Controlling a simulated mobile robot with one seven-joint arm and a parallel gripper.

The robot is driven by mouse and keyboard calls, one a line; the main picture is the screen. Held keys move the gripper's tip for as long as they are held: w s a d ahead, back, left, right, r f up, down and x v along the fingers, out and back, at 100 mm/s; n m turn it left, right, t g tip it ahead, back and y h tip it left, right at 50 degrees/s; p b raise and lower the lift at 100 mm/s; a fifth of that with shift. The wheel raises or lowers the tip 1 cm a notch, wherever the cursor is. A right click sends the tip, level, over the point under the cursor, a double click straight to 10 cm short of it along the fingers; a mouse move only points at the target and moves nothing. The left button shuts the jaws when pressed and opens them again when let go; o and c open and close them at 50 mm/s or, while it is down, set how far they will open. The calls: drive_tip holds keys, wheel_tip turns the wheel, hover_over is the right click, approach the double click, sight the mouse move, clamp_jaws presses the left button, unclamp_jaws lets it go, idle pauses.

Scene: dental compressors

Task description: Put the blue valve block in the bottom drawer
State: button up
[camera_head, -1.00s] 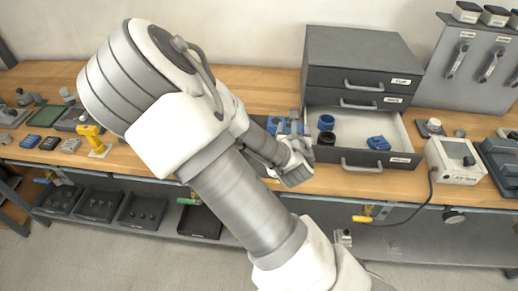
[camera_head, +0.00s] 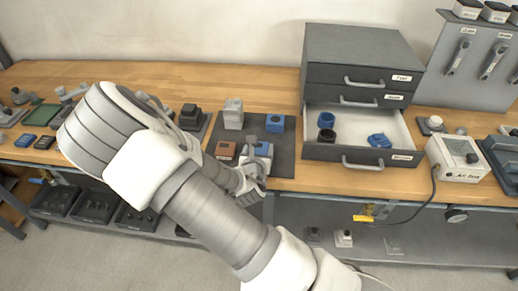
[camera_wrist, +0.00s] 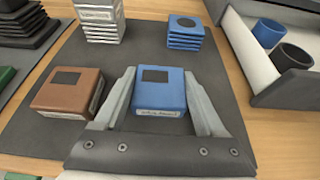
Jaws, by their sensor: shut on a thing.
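The blue valve block (camera_wrist: 159,91), a blue box with a dark square on top and a label on its near face, sits between the fingers of my gripper (camera_wrist: 160,82). The fingers are shut on its two sides, and it is on or just above the dark mat (camera_wrist: 60,133). In the head view, the block (camera_head: 263,149) is partly hidden by my gripper (camera_head: 256,165). The bottom drawer (camera_head: 340,154) is open to the right of the mat. It holds a blue ring, a black ring and a blue part.
A brown block (camera_wrist: 68,92) stands close left of my gripper. A grey block (camera_wrist: 101,20) and another blue block with a round hole (camera_wrist: 185,32) stand behind. The dark drawer cabinet (camera_head: 360,58) and a white box with a cable (camera_head: 455,158) are to the right.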

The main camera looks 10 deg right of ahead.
drive_tip(key=o, duration=1.6)
drive_tip(key=shift+f, duration=0.1)
drive_tip(key=shift+c, duration=0.2)
drive_tip(key=shift+s+r, duration=0.1)
drive_tip(key=shift+r, duration=0.15)
drive_tip(key=p+v, duration=0.3)
drive_tip(key=v, duration=0.4)
drive_tip(key=shift+s+a+r, duration=0.15)
drive_tip(key=shift+s+r, duration=0.05)
drive_tip(key=shift+r, duration=0.1)
drive_tip(key=shift+p+v, duration=0.85)
drive_tip(key=shift+p, duration=0.15)
drive_tip(key=shift+f+p+v, duration=0.25)
drive_tip(key=shift+p+v, duration=1)
drive_tip(key=shift+p, duration=0.7)
